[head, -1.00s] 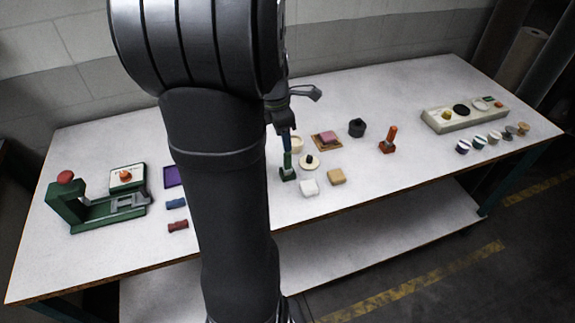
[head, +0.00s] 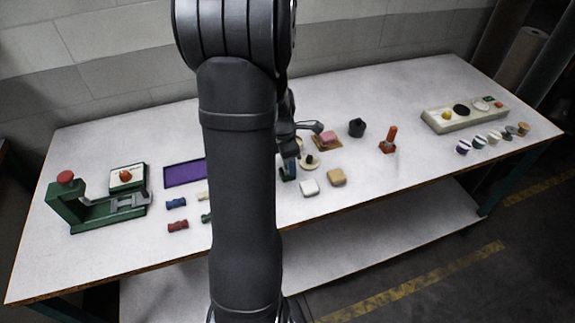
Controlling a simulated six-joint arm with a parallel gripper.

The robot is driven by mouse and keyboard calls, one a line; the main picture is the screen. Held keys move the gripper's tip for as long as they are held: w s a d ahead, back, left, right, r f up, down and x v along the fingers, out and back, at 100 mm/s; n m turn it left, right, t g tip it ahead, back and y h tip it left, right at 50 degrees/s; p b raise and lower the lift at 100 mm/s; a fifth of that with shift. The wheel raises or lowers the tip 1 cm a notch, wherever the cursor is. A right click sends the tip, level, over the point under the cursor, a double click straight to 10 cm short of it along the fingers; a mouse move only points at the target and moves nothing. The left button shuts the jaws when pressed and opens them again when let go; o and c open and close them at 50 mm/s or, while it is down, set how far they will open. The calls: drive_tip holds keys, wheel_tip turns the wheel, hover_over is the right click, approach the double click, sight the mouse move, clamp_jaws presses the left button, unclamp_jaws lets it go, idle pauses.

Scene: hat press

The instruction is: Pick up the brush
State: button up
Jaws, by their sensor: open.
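No thing is plainly a brush; two small upright tools with square feet and tall handles stand on the table. One is green, mostly hidden behind my arm and gripper, with its dark foot (head: 289,175) showing. The other is orange-red (head: 389,141) and stands alone farther right. My gripper (head: 290,158) is low over the green tool, at its handle, and is open. My arm hides much of it, and I cannot tell whether the fingers touch the handle.
A white block (head: 309,188), a tan block (head: 337,177), a cream disc with a black knob (head: 311,162) and a pink block (head: 327,138) lie close right of my gripper. The green press (head: 88,212) and purple tray (head: 184,174) are left.

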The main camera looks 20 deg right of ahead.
drive_tip(key=shift+c, duration=0.2)
drive_tip(key=c, duration=1)
drive_tip(key=shift+r, duration=0.2)
drive_tip(key=shift+r, duration=0.3)
drive_tip(key=r, duration=0.3)
drive_tip(key=shift+s+d+r, duration=0.2)
drive_tip(key=shift+r, duration=0.15)
drive_tip(key=s+d+r, duration=0.2)
drive_tip(key=s, duration=0.1)
drive_tip(key=s+d+r, duration=0.2)
drive_tip(key=s, duration=0.1)
drive_tip(key=s+d+r, duration=0.2)
drive_tip(key=s, duration=0.1)
drive_tip(key=shift+s+r, duration=0.2)
